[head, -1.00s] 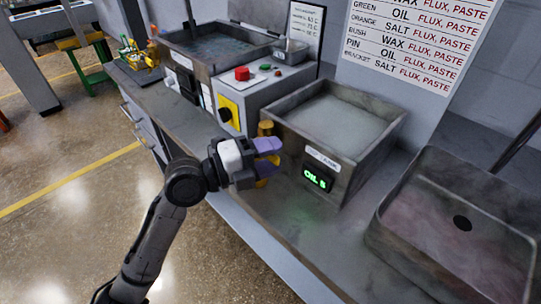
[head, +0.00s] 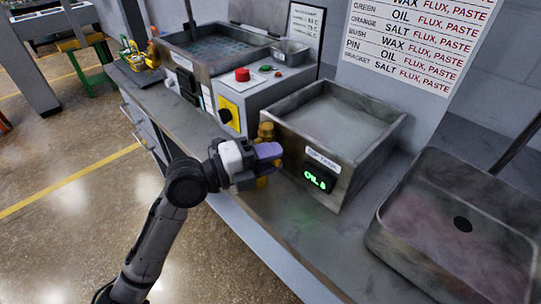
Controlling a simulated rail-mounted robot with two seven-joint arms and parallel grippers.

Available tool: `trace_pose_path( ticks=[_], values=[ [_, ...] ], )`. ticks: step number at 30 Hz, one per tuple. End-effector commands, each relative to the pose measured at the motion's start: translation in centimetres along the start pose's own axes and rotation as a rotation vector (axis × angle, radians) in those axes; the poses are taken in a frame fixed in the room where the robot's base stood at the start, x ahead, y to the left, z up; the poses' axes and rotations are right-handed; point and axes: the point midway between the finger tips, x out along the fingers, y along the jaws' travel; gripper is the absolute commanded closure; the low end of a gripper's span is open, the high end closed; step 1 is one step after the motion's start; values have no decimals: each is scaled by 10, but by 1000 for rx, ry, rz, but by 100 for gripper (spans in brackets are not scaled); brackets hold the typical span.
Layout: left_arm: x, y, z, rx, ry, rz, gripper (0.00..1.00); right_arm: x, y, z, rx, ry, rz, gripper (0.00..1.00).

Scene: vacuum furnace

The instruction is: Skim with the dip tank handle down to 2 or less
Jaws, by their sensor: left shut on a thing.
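The dip tank (head: 358,167) is an open grey metal box at the centre, holding a pale grey bath (head: 335,125). Its green display (head: 318,178) reads OIL and a digit that looks like 8, though it is blurred. The brass-yellow dip tank handle (head: 266,131) stands at the tank's left front corner. My left gripper (head: 266,166), with a purple fingertip, is at this corner and shut on the handle, hiding its middle. My right gripper is not in view.
A sink-like grey basin (head: 455,245) stands to the right. A control box with a red button (head: 242,74) and another tank (head: 215,48) stand behind to the left. A wall chart (head: 410,40) hangs above. The floor in front is clear.

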Motion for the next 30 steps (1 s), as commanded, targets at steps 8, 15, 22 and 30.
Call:
trace_pose_path(
  ticks=[8,15,22,30],
  values=[
    [0,-1,0,-31,-1,-13,100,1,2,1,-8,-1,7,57],
    [0,-8,1,-166,1,-68,100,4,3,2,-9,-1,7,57],
    [-1,-17,3,-326,0,-135,100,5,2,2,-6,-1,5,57],
    [-2,-25,6,-478,1,-197,100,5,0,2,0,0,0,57]
  ],
)
